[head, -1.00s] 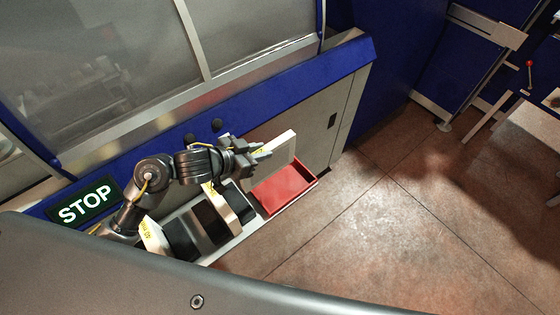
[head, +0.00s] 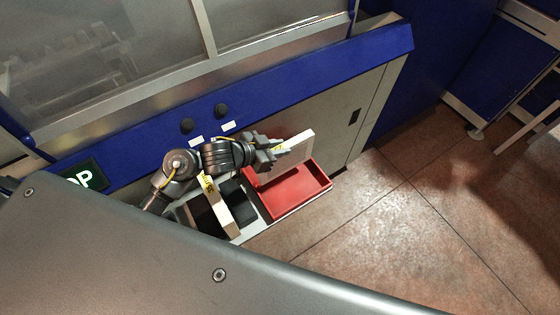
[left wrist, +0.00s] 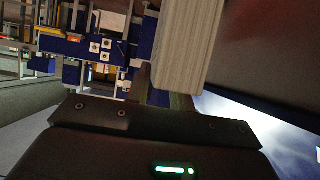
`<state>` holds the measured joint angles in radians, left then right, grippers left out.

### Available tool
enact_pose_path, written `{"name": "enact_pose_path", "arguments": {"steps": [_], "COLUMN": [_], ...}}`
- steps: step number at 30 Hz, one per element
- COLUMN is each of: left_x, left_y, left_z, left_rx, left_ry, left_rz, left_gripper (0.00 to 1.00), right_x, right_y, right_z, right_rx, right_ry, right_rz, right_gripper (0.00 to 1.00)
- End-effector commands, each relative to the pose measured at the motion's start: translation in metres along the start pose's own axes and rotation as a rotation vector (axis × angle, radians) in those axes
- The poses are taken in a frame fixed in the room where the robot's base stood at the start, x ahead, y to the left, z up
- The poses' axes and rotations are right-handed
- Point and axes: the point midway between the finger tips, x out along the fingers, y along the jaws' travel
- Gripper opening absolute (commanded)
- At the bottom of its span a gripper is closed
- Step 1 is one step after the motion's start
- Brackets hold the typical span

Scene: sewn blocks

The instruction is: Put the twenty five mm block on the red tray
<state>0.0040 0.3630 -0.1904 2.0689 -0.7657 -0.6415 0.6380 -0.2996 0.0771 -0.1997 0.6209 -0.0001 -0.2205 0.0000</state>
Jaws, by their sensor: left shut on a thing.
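My left gripper (head: 272,151) is shut on a pale wooden block (head: 296,149), a flat slab with a yellow label partly covered by the fingers. I cannot read its size. In the left wrist view the block (left wrist: 188,45) sticks out from between the fingers. The red tray (head: 300,194) lies below and slightly nearer in the head view. It looks empty, and the block covers part of its back edge. The block appears held above the tray's back side; its exact height is unclear. My right gripper is not in view.
Another pale block with a yellow label (head: 220,207) stands on edge among black slots (head: 238,203) left of the tray. A blue and grey machine front (head: 300,80) rises behind. Open floor (head: 380,220) lies to the right of the tray.

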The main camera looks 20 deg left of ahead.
Motion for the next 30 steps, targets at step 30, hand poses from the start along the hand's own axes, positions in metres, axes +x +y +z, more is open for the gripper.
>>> {"name": "enact_pose_path", "arguments": {"steps": [30], "left_x": [0.025], "left_y": [0.000], "left_z": [0.046], "left_rx": [0.001], "left_ry": [0.001], "left_rz": [-0.001], "left_gripper": [0.26], "right_x": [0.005], "right_y": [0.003], "right_z": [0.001], "right_rx": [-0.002], "right_ry": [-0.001], "right_rz": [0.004], "right_gripper": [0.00]}}
